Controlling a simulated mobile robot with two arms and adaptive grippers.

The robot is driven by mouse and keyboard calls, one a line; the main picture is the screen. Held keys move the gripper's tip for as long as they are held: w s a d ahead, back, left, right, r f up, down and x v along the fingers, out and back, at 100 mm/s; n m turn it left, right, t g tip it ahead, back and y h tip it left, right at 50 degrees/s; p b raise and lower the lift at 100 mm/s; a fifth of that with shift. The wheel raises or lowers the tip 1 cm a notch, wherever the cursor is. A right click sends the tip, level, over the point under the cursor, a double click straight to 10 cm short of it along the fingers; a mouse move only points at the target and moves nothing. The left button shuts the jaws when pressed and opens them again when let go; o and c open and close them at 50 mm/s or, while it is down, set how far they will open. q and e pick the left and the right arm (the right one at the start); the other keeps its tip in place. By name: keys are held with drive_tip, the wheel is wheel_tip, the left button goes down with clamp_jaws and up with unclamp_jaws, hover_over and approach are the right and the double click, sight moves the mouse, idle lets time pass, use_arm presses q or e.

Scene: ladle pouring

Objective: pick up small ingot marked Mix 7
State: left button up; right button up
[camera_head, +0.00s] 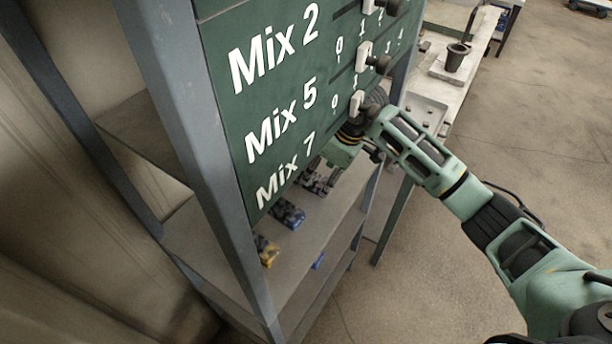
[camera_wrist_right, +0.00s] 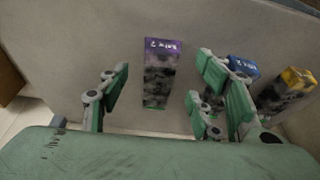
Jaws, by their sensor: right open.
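A small ingot with a purple end and a dark, mottled body (camera_wrist_right: 158,78) lies on the shelf in the right wrist view. Its white label seems to read Mix 7, but is too small to be sure. In the head view it shows as a dark ingot (camera_head: 315,184) partly hidden below my right gripper (camera_head: 325,174). In the right wrist view my right gripper (camera_wrist_right: 162,98) is open and empty, with its fingers to either side of the ingot and gaps between. My left gripper is not in view.
A blue-ended ingot (camera_head: 288,214) and a yellow-ended ingot (camera_head: 267,251) lie on the same shelf (camera_head: 325,222). A green board (camera_head: 262,110) with Mix labels and sliders hangs over the shelf. A grey post (camera_head: 225,190) stands at the left.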

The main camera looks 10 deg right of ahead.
drive_tip(key=w+a, duration=0.1)
drive_tip(key=w+a+p, duration=0.1)
drive_tip(key=shift+w+a+r, duration=0.2)
drive_tip(key=shift+a, duration=0.2)
drive_tip(key=x, duration=0.2)
drive_tip(key=shift+w+a+f, duration=0.1)
drive_tip(key=shift+a+f, duration=0.05)
drive_tip(key=shift+f, duration=0.5)
drive_tip(key=c, duration=0.6)
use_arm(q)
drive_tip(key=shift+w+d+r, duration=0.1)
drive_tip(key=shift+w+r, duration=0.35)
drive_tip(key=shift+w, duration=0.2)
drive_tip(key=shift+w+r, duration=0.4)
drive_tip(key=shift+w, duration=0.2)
use_arm(e)
drive_tip(key=shift+w, duration=0.1)
clamp_jaws()
